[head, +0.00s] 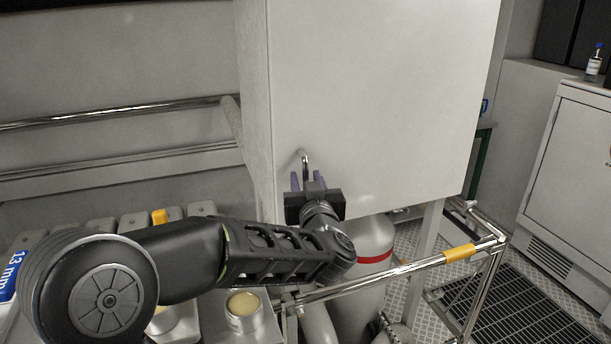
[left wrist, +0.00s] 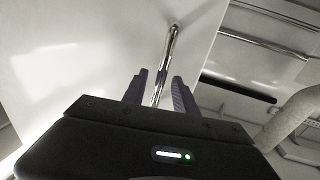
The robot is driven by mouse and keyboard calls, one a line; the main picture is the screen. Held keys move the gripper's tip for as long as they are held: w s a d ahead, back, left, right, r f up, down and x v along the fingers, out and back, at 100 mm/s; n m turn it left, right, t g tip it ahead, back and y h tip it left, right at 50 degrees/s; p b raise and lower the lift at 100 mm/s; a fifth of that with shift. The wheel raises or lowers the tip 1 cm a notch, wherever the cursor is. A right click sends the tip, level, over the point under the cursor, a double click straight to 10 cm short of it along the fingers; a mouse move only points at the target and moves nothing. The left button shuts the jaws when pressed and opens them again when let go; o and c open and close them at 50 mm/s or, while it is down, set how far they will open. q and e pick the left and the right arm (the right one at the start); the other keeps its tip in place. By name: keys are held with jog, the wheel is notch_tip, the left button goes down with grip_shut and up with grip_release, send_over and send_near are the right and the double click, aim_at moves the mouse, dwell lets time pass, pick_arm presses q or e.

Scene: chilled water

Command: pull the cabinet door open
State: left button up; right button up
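The white cabinet door (head: 385,95) fills the upper middle of the head view and looks closed against its box. Its chrome bar handle (head: 305,160) is near the door's lower left corner. My left gripper (head: 308,182) is at the handle's lower end, its two purple fingers pointing up. In the left wrist view the handle (left wrist: 171,52) runs down between the open fingers (left wrist: 160,88), with a gap visible at least on the right side. The lower end of the handle is hidden behind the gripper body. My right gripper is in neither view.
A chrome rail frame with a yellow band (head: 459,253) and a grey cylinder with a red stripe (head: 374,257) stand below the cabinet. A tin (head: 243,310) sits under my left arm. A wall rail (head: 110,115) runs left of the cabinet. Grated floor lies at right.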

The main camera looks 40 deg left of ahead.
pick_arm(q)
jog(key=shift+w+a, duration=0.4)
grip_shut()
dwell(1.2)
